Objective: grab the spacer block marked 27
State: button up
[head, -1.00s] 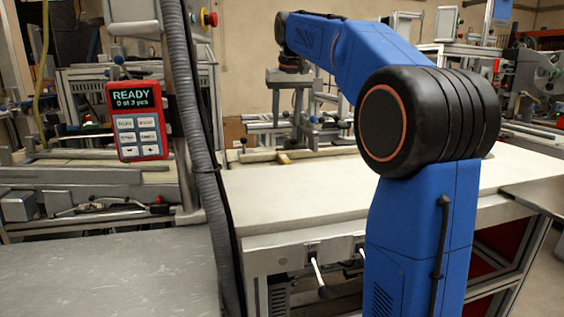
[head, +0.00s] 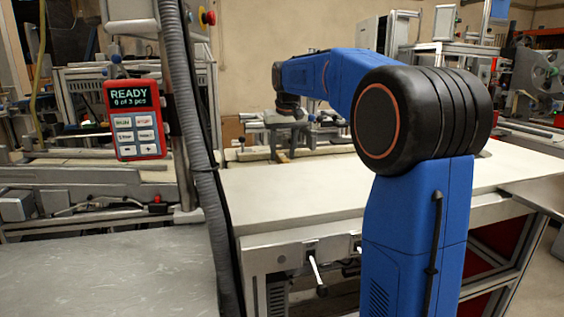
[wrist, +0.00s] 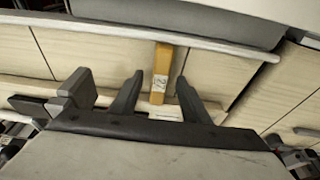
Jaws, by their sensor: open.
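In the wrist view, a narrow yellow-brown block (wrist: 164,58) lies on the pale slatted surface, with its long side running away from me. A white label with dark marks is on its near part; the marks are too small to read surely. My gripper (wrist: 161,77) is open, with one dark finger on each side of the block's near end and a visible gap to each. In the head view my gripper (head: 290,150) is low over the far work area beyond the pale bench. The block cannot be made out clearly there.
A metal rail (wrist: 225,50) crosses the slatted surface beyond the fingers. A dark flat piece (wrist: 28,105) lies to the left. The pale bench top (head: 300,190) is clear. A red handheld panel (head: 134,119) reading READY hangs at the left.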

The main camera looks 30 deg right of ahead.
jog(key=shift+x, duration=0.8)
jog(key=shift+c, duration=0.3)
grip_shut()
